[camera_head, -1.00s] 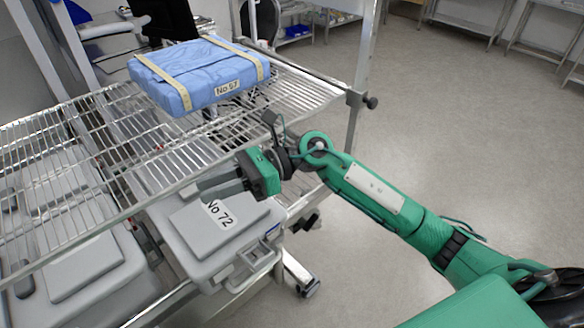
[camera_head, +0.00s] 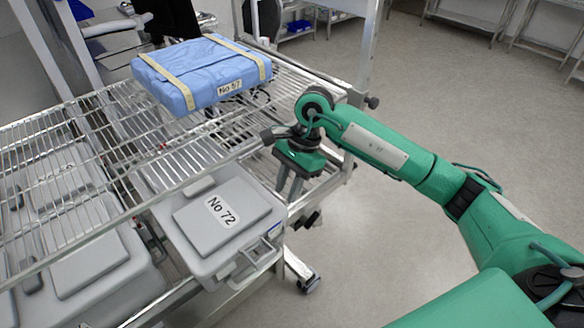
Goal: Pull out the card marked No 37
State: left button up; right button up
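A card marked No 37 is not clearly readable. A blue wrapped pack (camera_head: 200,66) with yellow straps lies on the wire shelf and bears a small label (camera_head: 230,88); its first digit is unclear. A grey lidded box (camera_head: 192,232) below the shelf carries a white card marked No 72 (camera_head: 223,211). My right gripper (camera_head: 290,192) points down beside the shelf's front right edge, right of the grey box and apart from it. Its two fingers look apart, with nothing visible between them. My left gripper is out of view.
The wire shelf (camera_head: 60,135) spans the left, with a rail along its front edge. Another grey box (camera_head: 92,262) stands below it at the left. A metal post (camera_head: 363,75) rises at the shelf's right end. The floor (camera_head: 450,110) to the right is clear.

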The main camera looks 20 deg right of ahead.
aim_at(275, 225)
jog(key=p+x, duration=0.2)
jog(key=x, duration=0.6)
jog(key=shift+a+f+p, duration=0.1)
jog(key=shift+f+p, duration=0.05)
jog(key=shift+p, duration=0.2)
jog(key=shift+s+a+f, duration=0.1)
jog(key=shift+f, duration=0.3)
grip_shut()
jog(key=shift+r, duration=0.15)
jog(key=shift+r+p, duration=1.05)
jog(key=shift+r, duration=2.55)
